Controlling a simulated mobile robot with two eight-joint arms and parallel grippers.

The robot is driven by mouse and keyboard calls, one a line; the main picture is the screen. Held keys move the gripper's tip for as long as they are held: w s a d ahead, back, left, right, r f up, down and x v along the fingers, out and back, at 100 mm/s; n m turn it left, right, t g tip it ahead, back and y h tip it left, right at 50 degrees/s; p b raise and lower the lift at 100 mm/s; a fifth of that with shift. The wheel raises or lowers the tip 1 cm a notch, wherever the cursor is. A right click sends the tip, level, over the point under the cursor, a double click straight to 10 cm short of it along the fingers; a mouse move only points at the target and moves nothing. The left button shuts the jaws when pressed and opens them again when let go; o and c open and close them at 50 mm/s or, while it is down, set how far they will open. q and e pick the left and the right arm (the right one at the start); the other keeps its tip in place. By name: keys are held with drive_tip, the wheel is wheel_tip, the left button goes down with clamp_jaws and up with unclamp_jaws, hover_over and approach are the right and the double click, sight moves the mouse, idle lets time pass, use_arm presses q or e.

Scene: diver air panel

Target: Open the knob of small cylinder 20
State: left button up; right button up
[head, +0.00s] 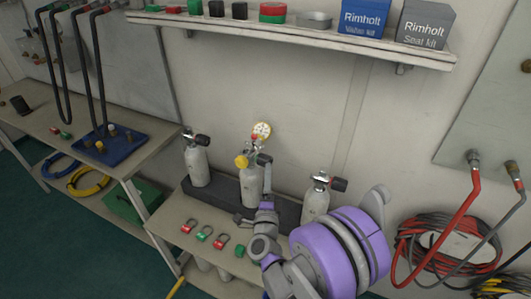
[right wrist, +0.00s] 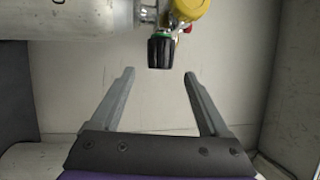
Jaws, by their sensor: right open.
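Several small grey cylinders stand on the low bench: one at left (head: 197,163), a middle one (head: 249,186) and one at right (head: 316,203). Their numbers are not readable, so I cannot tell which is 20. The middle one carries a gauge (head: 261,131) and a yellow part (head: 241,161). My right gripper (right wrist: 159,73) is open and empty. In the right wrist view, a black knob (right wrist: 160,53) with a green mark lies just beyond and between its fingertips, apparently untouched. The grey cylinder body (right wrist: 70,20) lies left of it, a yellow part (right wrist: 190,9) right. My left gripper is out of view.
A shelf (head: 300,37) with boxes runs above the cylinders. Red and green shackle-like pieces (head: 204,232) lie on the low bench (head: 172,212) in front. A workbench (head: 85,130) stands at left. Red hoses (head: 462,220) hang at right.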

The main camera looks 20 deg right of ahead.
sight(265, 160)
drive_tip(key=p+x, duration=0.1)
drive_tip(key=x, duration=0.8)
drive_tip(key=shift+w+p, duration=0.3)
drive_tip(key=shift+p, duration=0.1)
drive_tip(key=shift+d+r, duration=0.1)
drive_tip(key=shift+r, duration=0.05)
clamp_jaws()
drive_tip(key=shift+s+a+r+n+t+y+b, duration=0.15)
drive_tip(key=shift+r+n+t+y+b, duration=0.1)
drive_tip(key=shift+n+t+b, duration=1)
drive_tip(key=shift+s+a+r+n+t+y+b, duration=0.2)
drive_tip(key=shift+n+t+b, duration=0.7)
drive_tip(key=shift+t+b, duration=0.65)
drive_tip(key=shift+a+r+n+t+y+b, duration=0.15)
drive_tip(key=shift+r+n+t+b, duration=0.2)
drive_tip(key=shift+n+t+b, duration=0.9)
drive_tip(key=shift+d+t, duration=0.1)
drive_tip(key=shift+t, duration=0.15)
